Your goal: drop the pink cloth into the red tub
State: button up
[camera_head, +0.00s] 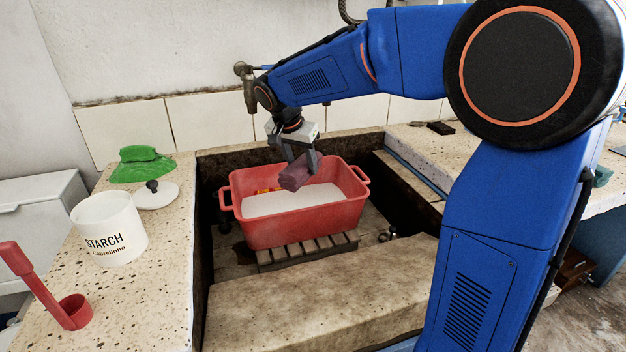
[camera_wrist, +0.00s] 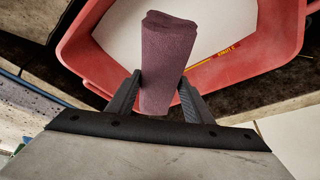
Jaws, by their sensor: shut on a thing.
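The pink cloth, a rolled dusky pink bundle (camera_head: 294,174), is held between the fingers of my gripper (camera_head: 300,165). In the wrist view the cloth (camera_wrist: 166,60) stands between the two dark fingers (camera_wrist: 160,95), which are shut on it. The red tub (camera_head: 305,222) stands in the stone trough on a wooden slatted rack, with a white surface inside. The gripper and cloth are over the tub's opening, toward its back side in the head view. In the wrist view the tub's red rim (camera_wrist: 80,62) shows behind the cloth. The exact height above the tub is hard to tell.
On the left ledge are a white starch pot (camera_head: 110,230), its lid (camera_head: 156,194), a green cloth (camera_head: 142,165) and a red ladle (camera_head: 62,300). A tap (camera_head: 248,88) hangs over the trough's back. The slatted rack (camera_head: 307,250) shows under the tub.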

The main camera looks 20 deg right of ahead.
jog(key=shift+f, duration=1.55)
jog(key=o, duration=1.2)
jog(key=v, duration=1.7)
jog(key=shift+s+r, duration=0.1)
jog(key=shift+r, duration=0.1)
